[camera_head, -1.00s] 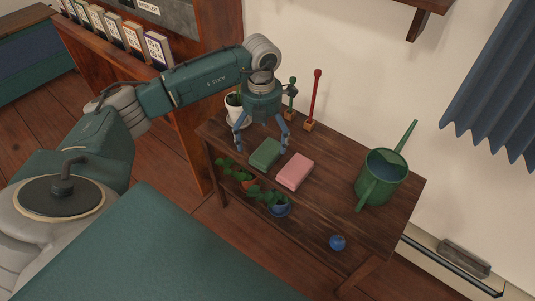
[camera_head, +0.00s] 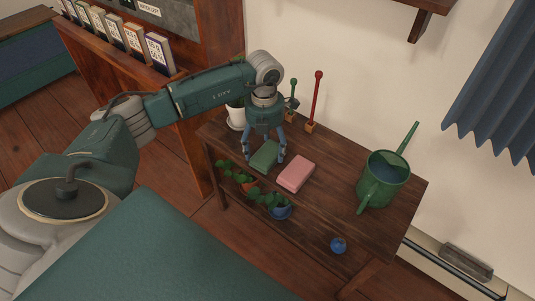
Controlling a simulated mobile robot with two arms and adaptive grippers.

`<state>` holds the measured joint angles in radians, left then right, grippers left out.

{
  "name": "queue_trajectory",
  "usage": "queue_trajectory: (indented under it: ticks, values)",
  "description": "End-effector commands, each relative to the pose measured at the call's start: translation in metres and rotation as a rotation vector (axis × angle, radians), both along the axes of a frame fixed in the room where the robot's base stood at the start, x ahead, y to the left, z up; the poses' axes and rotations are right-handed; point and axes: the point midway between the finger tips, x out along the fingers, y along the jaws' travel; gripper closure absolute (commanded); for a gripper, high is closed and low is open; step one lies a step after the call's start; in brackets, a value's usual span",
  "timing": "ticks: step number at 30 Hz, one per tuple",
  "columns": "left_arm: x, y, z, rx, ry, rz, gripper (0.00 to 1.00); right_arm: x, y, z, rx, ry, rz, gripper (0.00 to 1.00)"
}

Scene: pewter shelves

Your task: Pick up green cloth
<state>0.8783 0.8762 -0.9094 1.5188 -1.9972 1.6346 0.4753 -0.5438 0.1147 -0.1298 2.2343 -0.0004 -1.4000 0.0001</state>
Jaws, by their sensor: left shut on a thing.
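The green cloth (camera_head: 263,157) is a small folded block on the dark wooden table (camera_head: 325,205), left of a similar pink cloth (camera_head: 296,174). My left gripper (camera_head: 264,155) reaches down from above with its blue-grey fingers on either side of the green cloth, shut on it. The cloth still appears at table level; I cannot tell whether it is clear of the surface. My right gripper is not in view.
A green watering can (camera_head: 384,179) stands at the table's right. A blue ball (camera_head: 338,244) lies near the front. A white pot (camera_head: 236,117) and red post (camera_head: 315,101) stand behind.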

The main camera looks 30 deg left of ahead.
Motion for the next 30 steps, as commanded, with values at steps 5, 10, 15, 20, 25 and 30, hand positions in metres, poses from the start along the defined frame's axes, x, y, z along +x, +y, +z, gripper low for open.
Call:
queue_trajectory:
  ticks: [5,10,15,20,25,30]
  values:
    - [0.0,0.0,0.002,0.0,0.0,0.0,0.5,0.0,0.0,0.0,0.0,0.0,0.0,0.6]
    - [0.001,0.0,0.016,0.0,-0.002,0.0,0.51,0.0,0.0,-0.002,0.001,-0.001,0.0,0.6]
    - [0.001,0.0,0.049,0.0,-0.004,-0.001,0.51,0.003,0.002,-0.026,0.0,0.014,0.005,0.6]
    - [0.002,0.0,0.097,0.0,-0.006,0.0,0.51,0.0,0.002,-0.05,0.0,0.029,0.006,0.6]
    - [0.001,0.0,0.145,0.001,-0.005,-0.001,0.51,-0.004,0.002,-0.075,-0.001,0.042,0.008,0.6]
    - [0.001,0.0,0.179,0.0,-0.003,-0.001,0.51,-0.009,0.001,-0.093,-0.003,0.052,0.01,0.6]
